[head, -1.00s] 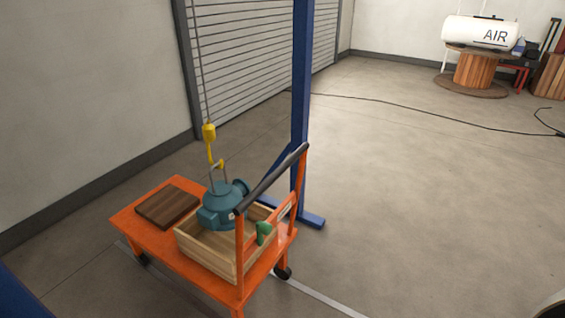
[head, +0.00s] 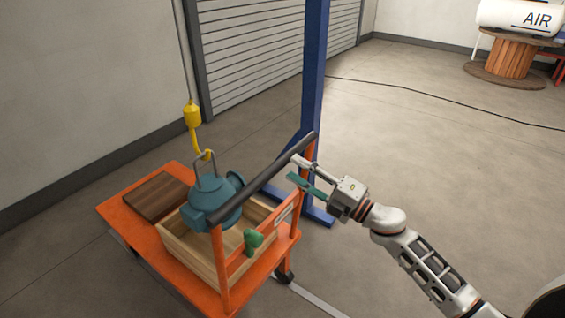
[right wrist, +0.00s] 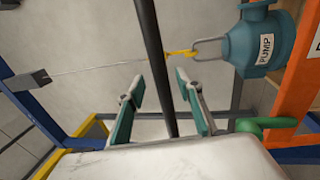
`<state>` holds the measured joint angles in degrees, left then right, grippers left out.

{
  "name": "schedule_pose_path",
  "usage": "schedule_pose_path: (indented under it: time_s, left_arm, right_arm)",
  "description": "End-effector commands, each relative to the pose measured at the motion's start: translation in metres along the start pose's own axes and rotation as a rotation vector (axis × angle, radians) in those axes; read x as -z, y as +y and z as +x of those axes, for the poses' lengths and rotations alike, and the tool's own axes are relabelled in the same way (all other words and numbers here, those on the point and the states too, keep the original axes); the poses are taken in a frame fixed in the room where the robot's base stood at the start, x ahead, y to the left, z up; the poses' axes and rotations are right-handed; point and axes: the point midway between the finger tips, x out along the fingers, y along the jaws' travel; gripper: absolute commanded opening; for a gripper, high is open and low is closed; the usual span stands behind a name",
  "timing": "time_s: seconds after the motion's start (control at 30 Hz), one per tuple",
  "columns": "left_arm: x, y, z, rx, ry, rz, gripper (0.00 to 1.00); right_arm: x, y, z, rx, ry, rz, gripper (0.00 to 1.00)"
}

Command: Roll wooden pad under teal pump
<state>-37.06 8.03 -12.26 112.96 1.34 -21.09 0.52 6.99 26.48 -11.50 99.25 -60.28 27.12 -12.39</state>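The teal pump (head: 226,210) hangs by its bail from a yellow hook (head: 192,115), over or partly in a wooden crate (head: 196,257); I cannot tell whether it touches the crate. Its PUMP label shows in the right wrist view (right wrist: 262,48). The brown wooden pad (head: 156,196) lies flat on the orange cart (head: 112,209), left of the crate. My right gripper (head: 296,168) is at the cart's dark push bar (head: 265,175), near its far end. In the right wrist view the bar runs between its open fingers (right wrist: 163,103), with gaps visible. My left gripper is not in view.
A green handle-like part (head: 254,241) is at the cart's near right side. A blue post (head: 314,75) stands behind the cart, its foot on the floor. A wall and shutter (head: 250,50) are behind. The floor on the right is mostly clear.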

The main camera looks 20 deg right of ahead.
Motion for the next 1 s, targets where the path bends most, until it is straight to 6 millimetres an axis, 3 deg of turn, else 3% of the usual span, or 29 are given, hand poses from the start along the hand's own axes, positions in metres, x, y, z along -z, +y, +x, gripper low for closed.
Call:
schedule_pose_path:
  time_s: [0.3,0.7,0.73,0.87,1.0]
  left_arm:
    - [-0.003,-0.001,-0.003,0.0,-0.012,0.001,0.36]
    - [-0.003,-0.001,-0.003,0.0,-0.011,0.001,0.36]
    - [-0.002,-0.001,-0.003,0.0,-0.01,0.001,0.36]
    - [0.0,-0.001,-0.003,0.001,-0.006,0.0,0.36]
    - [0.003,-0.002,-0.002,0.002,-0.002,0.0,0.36]
  right_arm:
    - [-0.001,0.001,0.046,-0.002,-0.002,0.001,0.36]
    - [0.0,0.0,0.055,0.0,-0.002,0.003,0.36]
    - [0.0,0.0,0.055,0.0,-0.002,0.003,0.33]
    - [0.0,0.0,0.055,0.0,-0.002,0.003,0.0]
    - [0.0,0.0,0.055,0.0,-0.002,0.003,0.0]
